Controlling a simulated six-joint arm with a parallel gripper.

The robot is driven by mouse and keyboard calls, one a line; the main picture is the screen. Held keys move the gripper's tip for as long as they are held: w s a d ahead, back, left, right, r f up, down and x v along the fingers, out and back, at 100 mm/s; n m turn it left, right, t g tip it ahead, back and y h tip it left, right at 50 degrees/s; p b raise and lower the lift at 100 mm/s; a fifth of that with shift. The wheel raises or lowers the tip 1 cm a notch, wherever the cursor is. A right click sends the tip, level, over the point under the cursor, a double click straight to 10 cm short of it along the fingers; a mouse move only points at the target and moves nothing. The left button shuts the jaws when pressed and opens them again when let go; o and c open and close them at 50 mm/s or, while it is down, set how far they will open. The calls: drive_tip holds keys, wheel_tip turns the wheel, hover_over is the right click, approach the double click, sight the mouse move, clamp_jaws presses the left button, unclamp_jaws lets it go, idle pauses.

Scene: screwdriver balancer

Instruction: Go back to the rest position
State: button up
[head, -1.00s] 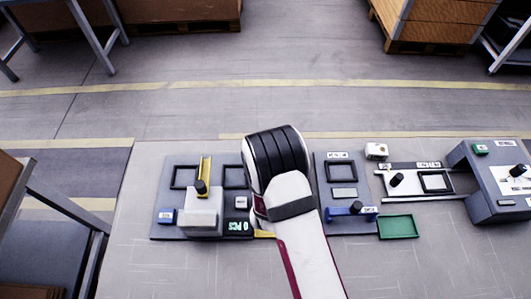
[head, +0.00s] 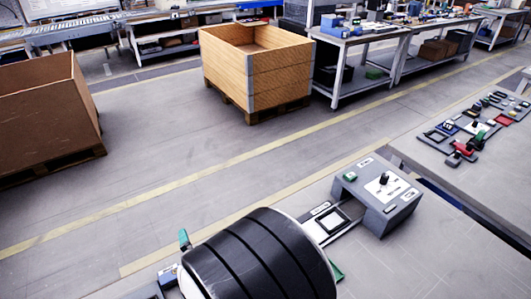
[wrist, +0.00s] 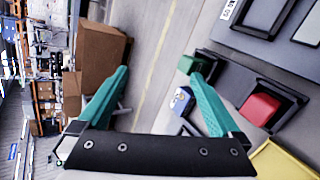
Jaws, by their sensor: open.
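My gripper (wrist: 159,75) shows in the wrist view with two teal fingers spread wide apart. Nothing is between them. In the head view my black and white arm fills the lower middle, and a small teal tip shows just beyond it at the left. The rest of the gripper is hidden there behind my arm. In the wrist view the workbench items lie beyond and to the right of the fingers: a red block (wrist: 260,109) in a dark tray, a green block (wrist: 188,64) and a small blue and white item (wrist: 181,101).
A grey control box (head: 378,195) with a black knob stands on the bench, right of my arm. A second bench (head: 470,170) with small parts is at the far right. A wooden crate (head: 250,70) stands across clear floor. A yellow tray (wrist: 285,160) is in the wrist view.

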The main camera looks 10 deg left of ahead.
drive_tip(key=w+d+r+m+g+h, duration=0.1)
drive_tip(key=w+d+r+m+h, duration=0.15)
drive_tip(key=d+m, duration=0.55)
drive_tip(key=s+d+r+m+g+h, duration=0.1)
drive_tip(key=s+d+r+m+g, duration=0.1)
drive_tip(key=s+d+m, duration=0.3)
drive_tip(key=s+d+r+m+g+h, duration=0.2)
drive_tip(key=s+d+m, duration=0.4)
drive_tip(key=d+m, duration=0.6)
drive_tip(key=shift+s+d+r+m+g, duration=0.3)
drive_tip(key=shift+d+r+g, duration=0.15)
drive_tip(key=shift+d+g, duration=0.2)
drive_tip(key=s+d+m+g, duration=0.1)
drive_tip(key=s+m, duration=0.2)
drive_tip(key=s+d+r+m, duration=0.1)
drive_tip(key=s+m, duration=0.2)
drive_tip(key=s+d+r+m+g, duration=0.1)
drive_tip(key=s+d+m, duration=0.1)
drive_tip(key=s+m, duration=0.1)
drive_tip(key=shift+s+r+g, duration=0.15)
drive_tip(key=shift+s+g, duration=0.1)
drive_tip(key=shift+g, duration=0.1)
drive_tip(key=shift+c, duration=1.2)
